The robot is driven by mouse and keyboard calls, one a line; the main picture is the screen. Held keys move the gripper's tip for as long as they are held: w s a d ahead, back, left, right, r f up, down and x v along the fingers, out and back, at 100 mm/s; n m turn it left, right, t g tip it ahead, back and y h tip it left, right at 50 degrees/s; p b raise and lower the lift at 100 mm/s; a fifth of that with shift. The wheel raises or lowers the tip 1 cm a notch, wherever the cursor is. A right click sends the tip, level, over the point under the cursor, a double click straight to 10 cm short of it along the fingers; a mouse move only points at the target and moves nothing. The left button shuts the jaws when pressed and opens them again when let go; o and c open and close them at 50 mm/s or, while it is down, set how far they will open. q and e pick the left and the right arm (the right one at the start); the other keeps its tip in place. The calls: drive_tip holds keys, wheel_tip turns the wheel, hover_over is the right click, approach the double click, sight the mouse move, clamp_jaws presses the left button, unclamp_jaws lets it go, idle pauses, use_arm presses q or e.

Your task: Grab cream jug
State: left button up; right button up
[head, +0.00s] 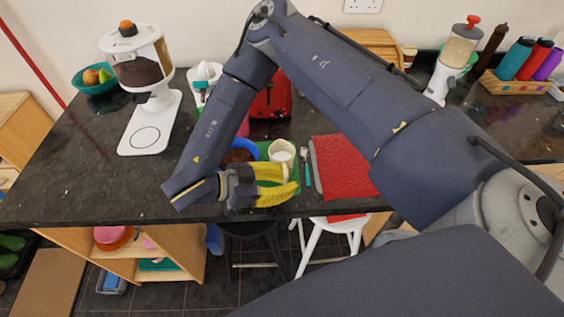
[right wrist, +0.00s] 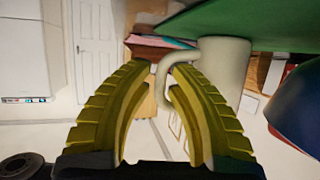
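The cream jug (head: 282,151) is a small white, upright vessel with pale contents, on a green board (head: 295,189) near the counter's front edge. My right gripper (head: 292,181) has yellow curved fingers, just in front of the jug. The fingertips stand apart, and the right one overlaps the handle in the picture. I cannot tell whether they touch it. My left gripper is not in view.
A blue bowl (head: 246,144) with brown contents stands just left of the jug. A turquoise-handled utensil (head: 306,172) and a red mat (head: 342,168) lie to the right. A red appliance (head: 272,98) stands behind. The dark counter (head: 75,170) is clear at the left.

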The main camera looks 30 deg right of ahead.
clamp_jaws()
drive_tip(key=shift+r, duration=0.1)
idle(0.7)
